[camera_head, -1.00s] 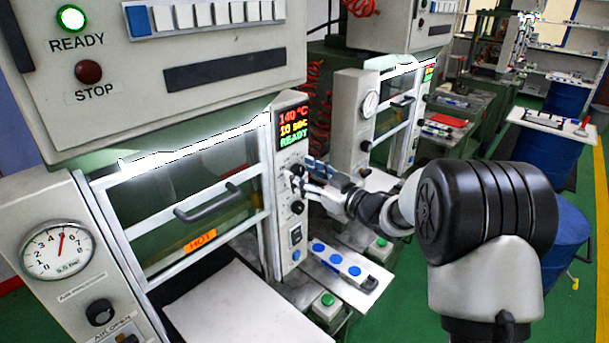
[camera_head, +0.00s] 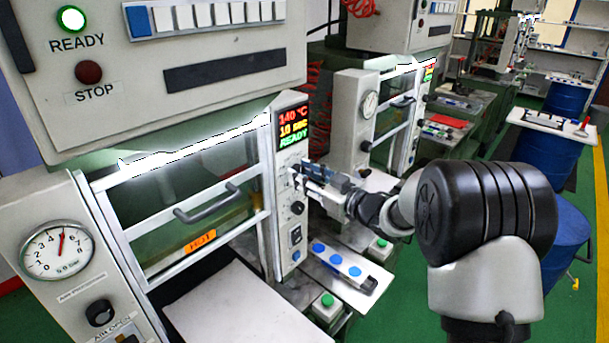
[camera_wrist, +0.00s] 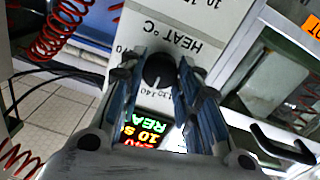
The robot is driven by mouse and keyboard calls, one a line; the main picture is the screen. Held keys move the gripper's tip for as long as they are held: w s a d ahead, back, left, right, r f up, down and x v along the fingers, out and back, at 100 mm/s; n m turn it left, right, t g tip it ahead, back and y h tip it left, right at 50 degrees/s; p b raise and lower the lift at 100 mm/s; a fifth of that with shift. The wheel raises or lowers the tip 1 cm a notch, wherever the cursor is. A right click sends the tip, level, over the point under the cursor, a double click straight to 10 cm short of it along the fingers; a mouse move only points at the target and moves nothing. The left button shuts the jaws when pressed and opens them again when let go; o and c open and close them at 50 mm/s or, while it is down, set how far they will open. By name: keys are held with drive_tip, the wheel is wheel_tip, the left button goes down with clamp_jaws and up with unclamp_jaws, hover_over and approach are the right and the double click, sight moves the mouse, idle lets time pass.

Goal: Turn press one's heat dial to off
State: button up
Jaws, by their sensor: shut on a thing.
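Press one's control panel (camera_head: 285,215) stands at the middle of the head view, with a lit display (camera_head: 293,127) reading 140 °C, 10 sec and READY. My gripper (camera_head: 294,178) reaches it from the right, just below the display, and hides the heat dial there. In the wrist view the black heat dial (camera_wrist: 159,70) sits between the two fingers of my gripper (camera_wrist: 163,76), beside the upside-down label HEAT °C (camera_wrist: 165,33). The fingers are shut on the dial, one on each side. Marks near 130 and 140 show beside it; its exact pointer setting is hard to read.
Below the heat dial are another black knob (camera_head: 297,208), a switch (camera_head: 295,235) and a blue button (camera_head: 296,254). The press door with its handle (camera_head: 207,204) is to the left. A tray with blue discs (camera_head: 338,262) is below right. A second press stands behind.

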drive_tip(key=shift+f+n+y+b, duration=0.15)
drive_tip(key=shift+n+y+b, duration=0.15)
drive_tip(key=shift+n+b, duration=8.45)
drive_tip(key=shift+n+p, duration=0.4)
drive_tip(key=shift+n, duration=0.15)
drive_tip(key=o, duration=1.1)
drive_tip(key=shift+c, duration=0.2)
